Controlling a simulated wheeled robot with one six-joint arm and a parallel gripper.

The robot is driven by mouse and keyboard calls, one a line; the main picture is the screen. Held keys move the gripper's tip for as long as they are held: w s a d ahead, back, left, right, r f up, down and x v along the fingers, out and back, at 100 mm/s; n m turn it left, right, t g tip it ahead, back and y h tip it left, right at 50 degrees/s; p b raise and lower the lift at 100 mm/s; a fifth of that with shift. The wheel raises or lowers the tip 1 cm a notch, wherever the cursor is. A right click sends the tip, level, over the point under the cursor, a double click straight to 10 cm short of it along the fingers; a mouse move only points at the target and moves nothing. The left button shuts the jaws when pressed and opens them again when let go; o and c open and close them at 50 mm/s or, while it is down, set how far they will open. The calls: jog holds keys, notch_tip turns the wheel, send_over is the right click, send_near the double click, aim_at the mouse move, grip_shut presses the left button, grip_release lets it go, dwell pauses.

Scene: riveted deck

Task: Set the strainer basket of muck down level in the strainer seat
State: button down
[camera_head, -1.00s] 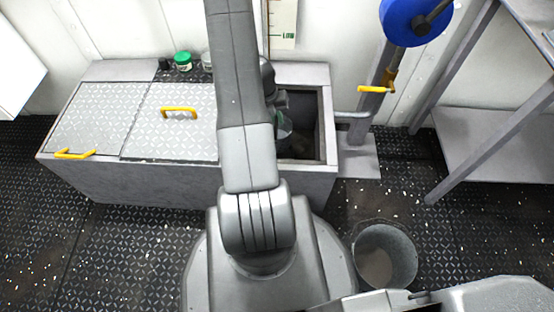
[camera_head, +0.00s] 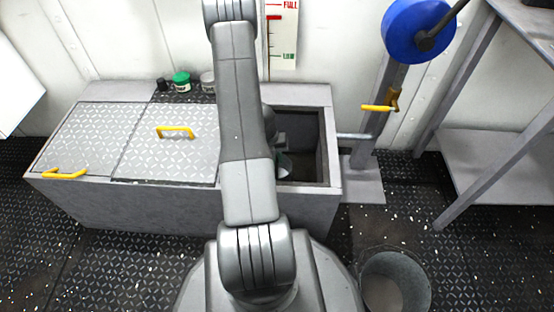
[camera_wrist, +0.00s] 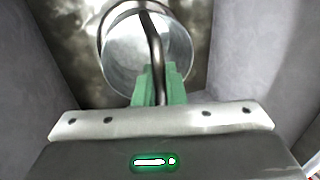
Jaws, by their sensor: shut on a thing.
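The strainer basket (camera_wrist: 140,65) is a round, pale metal cup with a thin curved handle (camera_wrist: 157,50). My gripper (camera_wrist: 162,75), with green fingers, is shut on that handle. The basket hangs beyond the fingertips, inside the open tank bay. In the head view the basket (camera_head: 284,165) shows only partly, beside my arm, below the bay's rim. My arm hides most of the gripper there. I cannot make out muck in the basket. I cannot pick out the strainer seat, or tell whether the basket touches anything beneath.
The open bay (camera_head: 310,150) has grey walls close around the gripper. Two closed tread-plate lids (camera_head: 165,150) with yellow handles lie left. A pipe and yellow-handled valve (camera_head: 380,108) stand right. A bucket (camera_head: 395,282) sits on the floor. Small jars (camera_head: 181,82) stand behind the lids.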

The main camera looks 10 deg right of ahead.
jog(key=c, duration=1.9)
grip_release()
jog(key=shift+f, duration=0.1)
jog(key=o, duration=0.4)
jog(key=p+v, duration=0.6)
jog(key=v, duration=0.6)
jog(key=shift+r+p, duration=0.2)
jog(key=shift+p, duration=0.2)
jog(key=shift+f, duration=0.1)
jog(key=b+x, duration=0.7)
jog(key=x, duration=0.5)
jog(key=shift+f, duration=0.25)
jog(key=shift+r+p, duration=0.8)
jog(key=shift+r, duration=0.7)
jog(key=shift+f, duration=0.15)
